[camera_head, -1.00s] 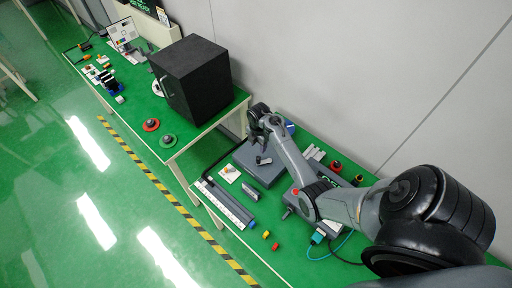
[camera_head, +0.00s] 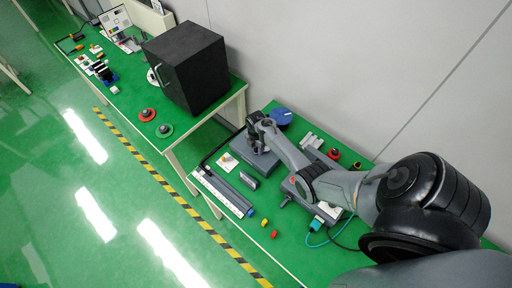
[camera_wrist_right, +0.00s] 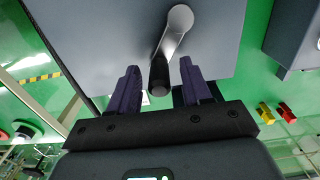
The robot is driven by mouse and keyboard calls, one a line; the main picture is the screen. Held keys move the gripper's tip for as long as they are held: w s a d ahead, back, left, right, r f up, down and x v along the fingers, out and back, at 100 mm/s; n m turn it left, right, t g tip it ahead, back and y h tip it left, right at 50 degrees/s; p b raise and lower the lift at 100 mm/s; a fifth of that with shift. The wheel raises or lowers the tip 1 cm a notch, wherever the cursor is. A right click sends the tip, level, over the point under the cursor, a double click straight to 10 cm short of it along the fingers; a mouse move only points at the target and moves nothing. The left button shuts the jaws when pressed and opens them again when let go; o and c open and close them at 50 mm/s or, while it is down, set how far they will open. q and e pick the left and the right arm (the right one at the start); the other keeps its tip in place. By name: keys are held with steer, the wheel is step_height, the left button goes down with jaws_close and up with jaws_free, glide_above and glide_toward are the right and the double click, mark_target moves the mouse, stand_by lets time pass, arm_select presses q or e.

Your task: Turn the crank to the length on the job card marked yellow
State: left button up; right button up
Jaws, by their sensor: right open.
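The crank (camera_wrist_right: 174,42) is a grey arm with a dark knob (camera_wrist_right: 159,76), on top of a grey box (camera_wrist_right: 95,40). The box also shows in the head view (camera_head: 244,158), where my arm largely hides the crank. My right gripper (camera_wrist_right: 158,66) is open, its two purple fingers on either side of the knob; I cannot tell whether either touches it. It also shows in the head view (camera_head: 262,146). A small white card (camera_head: 227,163) with a coloured mark lies left of the box; its writing is too small to read. My left gripper is out of view.
A ruler-like rail (camera_head: 222,192) lies along the table's front edge. Yellow (camera_head: 264,222) and red (camera_head: 274,234) pieces lie at the front. A black cabinet (camera_head: 205,70) stands on the neighbouring table. A blue round thing (camera_head: 281,117) sits behind my right arm.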

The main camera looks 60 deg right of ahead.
jaws_close()
